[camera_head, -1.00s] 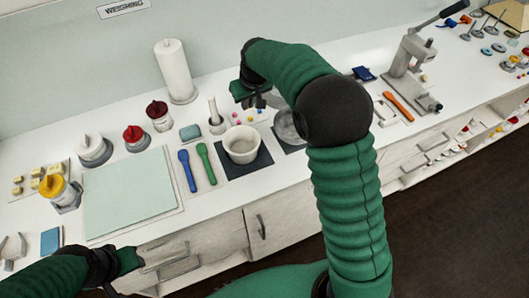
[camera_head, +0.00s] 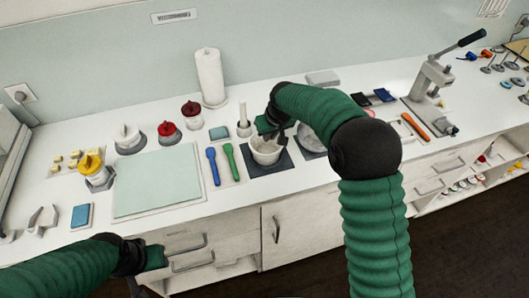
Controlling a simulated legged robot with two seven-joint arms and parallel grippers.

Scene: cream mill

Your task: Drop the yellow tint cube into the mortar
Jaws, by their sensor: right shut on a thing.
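The mortar (camera_head: 265,154) is a whitish bowl standing on a dark square mat (camera_head: 283,166) in the middle of the bench. My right gripper (camera_head: 281,138) reaches in from the right and points down at the mortar's far right rim, over or just inside its mouth. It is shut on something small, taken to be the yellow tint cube. The cube itself is hidden by the fingers or too small to make out. My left gripper (camera_head: 138,284) hangs low in front of the drawers, away from the mortar. Its fingers are too unclear to judge.
A green spoon (camera_head: 231,161) and a blue spoon (camera_head: 213,167) lie left of the mortar. A pestle (camera_head: 243,117) stands upright behind it. A glass dish (camera_head: 309,139) on another dark mat is to the right, partly behind my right arm. A pale green mat (camera_head: 155,183) lies left.

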